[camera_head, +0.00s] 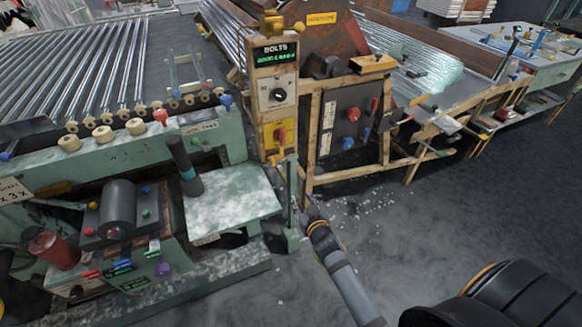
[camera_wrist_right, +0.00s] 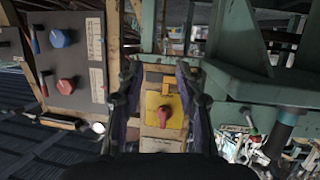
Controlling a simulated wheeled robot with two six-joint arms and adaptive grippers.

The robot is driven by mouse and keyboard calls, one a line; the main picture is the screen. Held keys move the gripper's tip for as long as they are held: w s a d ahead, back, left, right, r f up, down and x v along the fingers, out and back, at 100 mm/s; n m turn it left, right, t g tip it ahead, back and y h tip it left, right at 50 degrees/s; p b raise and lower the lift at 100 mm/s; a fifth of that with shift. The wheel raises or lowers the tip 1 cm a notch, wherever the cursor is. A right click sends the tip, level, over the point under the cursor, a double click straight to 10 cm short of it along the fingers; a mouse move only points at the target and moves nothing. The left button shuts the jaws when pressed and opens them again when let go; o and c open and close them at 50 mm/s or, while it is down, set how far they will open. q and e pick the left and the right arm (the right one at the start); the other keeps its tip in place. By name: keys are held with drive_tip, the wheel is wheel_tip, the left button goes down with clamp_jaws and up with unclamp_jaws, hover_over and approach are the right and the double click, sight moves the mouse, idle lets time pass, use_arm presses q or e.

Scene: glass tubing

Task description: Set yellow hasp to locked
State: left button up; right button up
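The yellow hasp (camera_head: 276,158) is a small yellow fitting low on the yellow plate (camera_head: 291,126) of the upright control post. A red knob (camera_head: 280,136) sits on that plate. In the right wrist view the hasp (camera_wrist_right: 172,87) shows above the red knob (camera_wrist_right: 164,115), as that picture is turned over. Whether the hasp is locked is too small to tell. My right gripper (camera_head: 306,204) is below and in front of the post. In its wrist view, its two fingers (camera_wrist_right: 160,88) are apart with nothing between them, framing the plate. My left gripper is not visible.
A green machine with a pale ledge (camera_head: 232,207) stands left of the post. A dark panel (camera_head: 352,120) with red and blue knobs is to the right. A thin green upright (camera_head: 292,205) stands close by my right gripper. The floor (camera_head: 430,225) at right is open, with scattered glass bits.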

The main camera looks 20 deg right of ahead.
sight(274, 164)
drive_tip(key=w+a+r+t, duration=0.1)
drive_tip(key=w, duration=0.3)
drive_tip(key=w+a+r+t+y+b, duration=0.1)
drive_tip(key=w+a+r, duration=0.1)
drive_tip(key=w, duration=0.3)
drive_tip(key=w+a+r+n+t+y, duration=0.1)
drive_tip(key=w+t, duration=0.1)
drive_tip(key=w, duration=0.2)
drive_tip(key=shift+w+a+r, duration=0.15)
drive_tip(key=shift+w+r, duration=0.15)
drive_tip(key=shift+w, duration=0.45)
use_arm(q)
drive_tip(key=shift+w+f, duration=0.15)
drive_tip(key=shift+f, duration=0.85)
use_arm(e)
clamp_jaws()
